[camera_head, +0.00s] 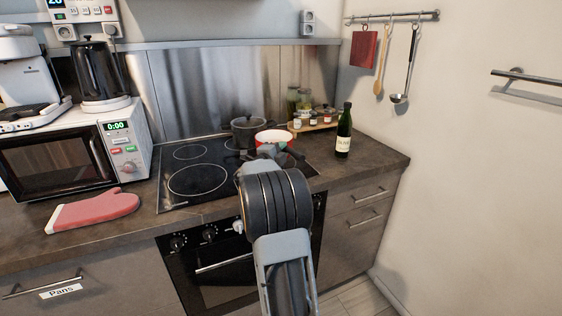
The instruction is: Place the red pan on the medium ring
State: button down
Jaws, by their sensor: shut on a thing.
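The red pan (272,136), with a pale inside, is at the right part of the black cooktop (177,203). My gripper (279,156) is at the pan's near side and shut on it; my wrist hides the fingertips and the exact grip. I cannot tell whether the pan touches the glass. A large ring (197,180) shows at the front left and a smaller ring (190,152) at the back left, both bare. The right-hand rings are mostly hidden by the pan, a pot and my arm, so I cannot tell which ring is the medium one.
A dark lidded pot (246,130) stands at the back, close to the pan's left. A green bottle (344,132) and a board with jars (308,123) stand to the right. A microwave (75,155) and a red oven mitt (95,211) are left of the cooktop.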

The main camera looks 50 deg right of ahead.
jog(key=shift+w+d+f, duration=0.25)
jog(key=shift+w+f, duration=0.05)
jog(key=shift+f, duration=0.15)
jog(key=shift+w+d+f, duration=0.2)
jog(key=shift+w+f, duration=0.05)
jog(key=shift+f, duration=0.2)
notch_tip(320, 180, down, 3)
jog(key=shift+r, duration=0.2)
jog(key=c, duration=1)
grip_release()
jog(key=shift+f, duration=0.1)
jog(key=shift+a, duration=0.1)
